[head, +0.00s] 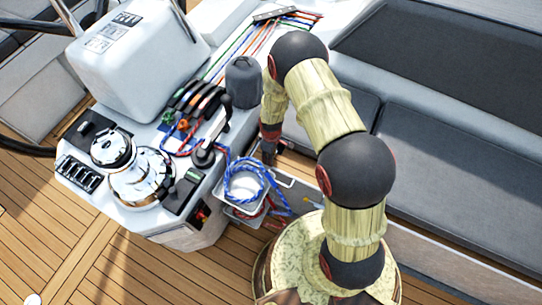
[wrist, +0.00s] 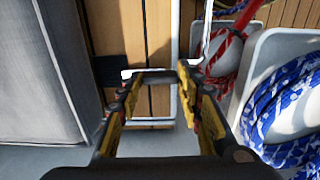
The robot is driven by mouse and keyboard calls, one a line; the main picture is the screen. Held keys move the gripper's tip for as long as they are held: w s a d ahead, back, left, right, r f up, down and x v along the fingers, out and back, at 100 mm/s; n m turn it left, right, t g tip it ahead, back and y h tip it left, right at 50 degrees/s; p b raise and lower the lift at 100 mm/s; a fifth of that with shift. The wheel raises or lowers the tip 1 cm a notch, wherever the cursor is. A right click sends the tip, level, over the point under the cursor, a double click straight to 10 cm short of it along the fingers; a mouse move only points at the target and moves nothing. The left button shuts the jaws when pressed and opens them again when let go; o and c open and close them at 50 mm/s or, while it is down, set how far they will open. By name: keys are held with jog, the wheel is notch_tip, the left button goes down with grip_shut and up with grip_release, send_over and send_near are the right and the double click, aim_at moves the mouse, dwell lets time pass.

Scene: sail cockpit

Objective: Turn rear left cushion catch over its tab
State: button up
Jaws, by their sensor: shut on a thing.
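My gripper (wrist: 158,92) is shut on a small dark bar (wrist: 152,76), which spans its yellow-padded fingers in the wrist view. The bar looks like the cushion catch, but the fingers hide its ends. A pale thin metal edge runs beside it; I cannot tell the tab apart there. A grey cushion (wrist: 40,75) stands to the left of the fingers. In the head view my gripper (head: 270,157) points down in the gap between the console and the seat, and the catch is hidden.
Trays hold a coiled blue-and-white rope (head: 245,180), also in the wrist view (wrist: 290,110), and a red rope (wrist: 226,50) close to the right finger. The white console with a chrome winch (head: 135,180) stands left. Long grey seat cushions (head: 455,150) lie right. Teak floor (head: 70,250) is clear in front.

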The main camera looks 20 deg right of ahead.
jog(key=o, duration=1.2)
jog(key=shift+c, duration=0.2)
jog(key=shift+r, duration=0.15)
notch_tip(320, 180, up, 12)
dwell(0.3)
